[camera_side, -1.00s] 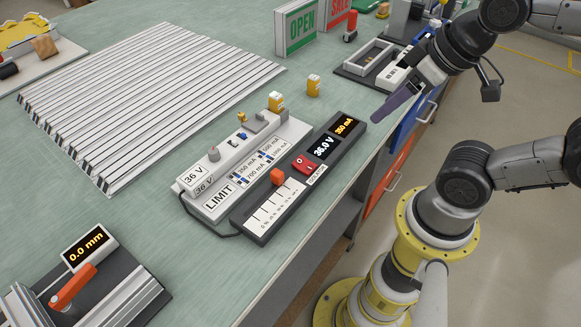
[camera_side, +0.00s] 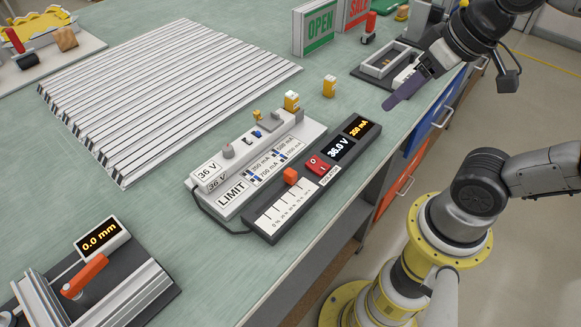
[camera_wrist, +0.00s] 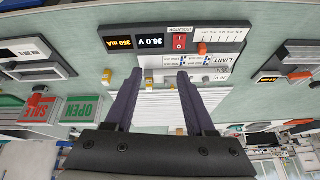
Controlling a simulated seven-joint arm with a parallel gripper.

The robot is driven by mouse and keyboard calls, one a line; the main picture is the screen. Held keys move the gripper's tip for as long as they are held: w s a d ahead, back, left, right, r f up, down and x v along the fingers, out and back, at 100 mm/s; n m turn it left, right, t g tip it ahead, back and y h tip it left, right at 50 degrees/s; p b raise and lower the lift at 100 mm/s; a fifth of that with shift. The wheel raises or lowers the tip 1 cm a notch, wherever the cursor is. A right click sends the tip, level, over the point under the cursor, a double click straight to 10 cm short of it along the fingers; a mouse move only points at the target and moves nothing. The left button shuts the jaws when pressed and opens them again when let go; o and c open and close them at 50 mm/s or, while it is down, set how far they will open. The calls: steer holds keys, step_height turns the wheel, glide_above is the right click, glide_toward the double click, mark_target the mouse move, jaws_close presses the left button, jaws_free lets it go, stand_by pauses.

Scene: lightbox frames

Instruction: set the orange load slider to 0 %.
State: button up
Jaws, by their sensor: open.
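The orange load slider knob (camera_side: 290,175) stands on the dark control panel (camera_side: 262,228), at the upper right end of the white scale strip (camera_side: 284,207), close to the red switch (camera_side: 318,165). The scale's printing is too small to read surely. The panel's displays (camera_side: 350,137) read 36.0 V and 350 mA. The knob also shows in the wrist view (camera_wrist: 202,48), beyond and right of the fingertips. My gripper (camera_side: 388,105) is above the bench edge, off the panel's right end, apart from the knob. In the wrist view its two purple fingers (camera_wrist: 160,72) are spread and empty.
A white LIMIT unit (camera_side: 222,206) lies directly behind the panel, with a cable at its left. A slide with a 0.0 mm display (camera_side: 101,240) is at lower left. Bench between is clear.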

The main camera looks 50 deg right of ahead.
steer(key=w+a+r+g, duration=0.2)
steer(key=w+a, duration=0.1)
steer(key=w, duration=0.3)
steer(key=n+g, duration=0.1)
steer(key=g, duration=0.2)
glide_above(290, 172)
step_height(290, 172, down, 8)
step_height(290, 172, down, 13)
steer(key=shift+d+r, duration=0.1)
steer(key=shift+r, duration=0.05)
steer(key=shift+c, duration=0.2)
jaws_close()
steer(key=shift+r, duration=0.1)
stand_by(0.6)
